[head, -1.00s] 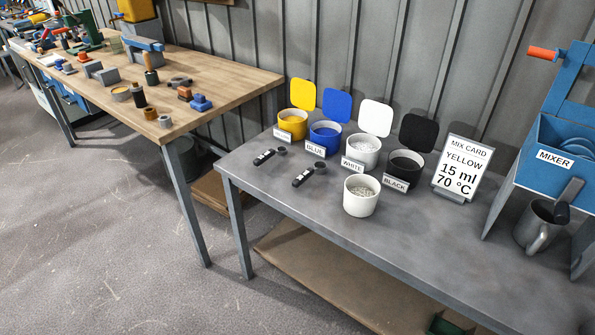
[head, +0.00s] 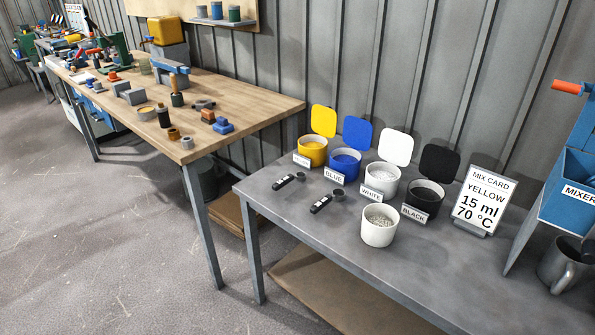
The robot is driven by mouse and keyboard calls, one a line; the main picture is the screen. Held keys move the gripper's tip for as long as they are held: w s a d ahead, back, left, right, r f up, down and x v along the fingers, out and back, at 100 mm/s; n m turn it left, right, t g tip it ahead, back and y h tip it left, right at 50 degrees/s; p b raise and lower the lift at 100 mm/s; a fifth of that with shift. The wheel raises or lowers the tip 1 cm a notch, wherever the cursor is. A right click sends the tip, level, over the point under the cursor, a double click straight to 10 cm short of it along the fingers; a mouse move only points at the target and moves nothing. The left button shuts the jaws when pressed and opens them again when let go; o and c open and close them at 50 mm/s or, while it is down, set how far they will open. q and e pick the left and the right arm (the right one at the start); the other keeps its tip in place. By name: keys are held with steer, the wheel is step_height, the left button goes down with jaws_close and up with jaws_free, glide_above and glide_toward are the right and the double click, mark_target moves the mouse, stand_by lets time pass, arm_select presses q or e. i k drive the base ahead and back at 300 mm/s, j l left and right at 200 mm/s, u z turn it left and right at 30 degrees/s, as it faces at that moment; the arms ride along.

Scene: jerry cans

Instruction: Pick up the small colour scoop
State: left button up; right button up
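Two dark scoops with pale marks on their handles lie on the grey table (head: 420,270) in the head view. One scoop (head: 285,182) lies in front of the yellow and blue tubs. The other scoop (head: 322,204) lies nearer and to the right, in front of the white tub. The nearer one's cup looks slightly larger, but I cannot tell their true sizes surely. Both lie flat and apart from each other. Neither of my grippers is in view.
Yellow (head: 313,153), blue (head: 345,163), white (head: 382,182) and black (head: 425,196) labelled tubs stand behind the scoops. A pale pot (head: 379,226) stands nearby. A mix card (head: 479,200), blue mixer (head: 570,200) and metal mug (head: 563,271) are right. A cluttered wooden bench (head: 225,98) is left.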

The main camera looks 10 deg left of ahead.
mark_target(290, 180)
steer(key=z, duration=1.3)
steer(key=u, duration=1.7)
steer(key=i+j+z, duration=0.35)
steer(key=i, duration=0.25)
steer(key=i+j+z, duration=0.4)
steer(key=i+j, duration=0.2)
steer(key=j, duration=0.15)
